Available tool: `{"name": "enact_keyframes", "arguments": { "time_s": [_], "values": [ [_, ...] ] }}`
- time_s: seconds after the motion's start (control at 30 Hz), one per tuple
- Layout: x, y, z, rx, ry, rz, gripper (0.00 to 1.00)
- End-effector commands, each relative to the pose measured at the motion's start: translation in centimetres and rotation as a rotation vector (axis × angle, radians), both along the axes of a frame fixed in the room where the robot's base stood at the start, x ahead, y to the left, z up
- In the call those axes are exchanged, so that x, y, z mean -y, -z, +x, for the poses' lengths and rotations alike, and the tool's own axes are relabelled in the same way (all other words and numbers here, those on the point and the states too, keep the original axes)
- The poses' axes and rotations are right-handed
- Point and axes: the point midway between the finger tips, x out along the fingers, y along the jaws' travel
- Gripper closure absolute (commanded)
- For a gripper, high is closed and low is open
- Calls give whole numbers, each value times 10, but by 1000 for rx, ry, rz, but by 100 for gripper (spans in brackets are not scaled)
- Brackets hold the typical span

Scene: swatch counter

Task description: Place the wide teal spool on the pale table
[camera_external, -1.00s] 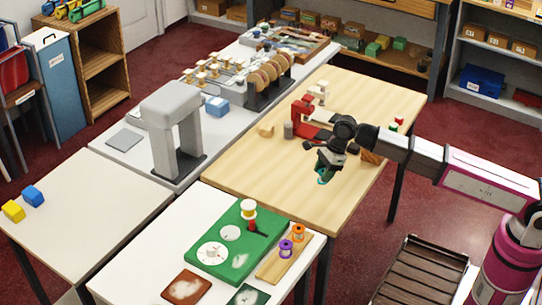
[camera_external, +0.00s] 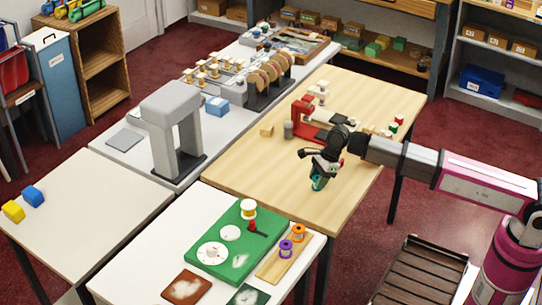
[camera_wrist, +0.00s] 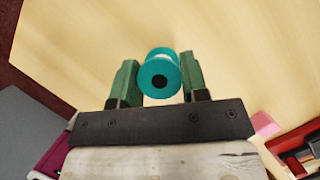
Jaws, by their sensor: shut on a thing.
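The wide teal spool (camera_external: 319,184) is in my gripper (camera_external: 321,175), over the front part of a light wood table (camera_external: 255,165). I cannot tell from the picture whether its lower end touches the wood. A white-topped table (camera_external: 120,200) stands at the left. Another white-topped table (camera_external: 165,240) stands in front, with craft items on it.
A red device (camera_external: 303,112) and a grey cylinder (camera_external: 288,130) stand farther back on the wood. The front table bears a green mat (camera_external: 205,270) and a wooden rack (camera_external: 268,268) with orange and purple spools. The left table is mostly bare, with yellow (camera_external: 13,211) and blue (camera_external: 33,196) blocks.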

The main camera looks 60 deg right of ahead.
Motion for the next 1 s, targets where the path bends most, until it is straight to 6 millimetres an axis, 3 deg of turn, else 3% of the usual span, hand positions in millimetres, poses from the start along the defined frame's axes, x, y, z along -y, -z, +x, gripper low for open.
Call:
{"name": "enact_keyframes", "arguments": {
  "time_s": [0.17, 0.2, 0.27, 0.67, 1.0],
  "values": [
    [0, 3, 0, -1, 0, -1, 85],
    [0, 3, 0, 0, 0, 0, 49],
    [0, 2, 0, 0, 0, 0, 33],
    [1, -4, -1, 1, 0, 0, 33],
    [17, -52, -13, 3, 1, 1, 33]
  ]
}}
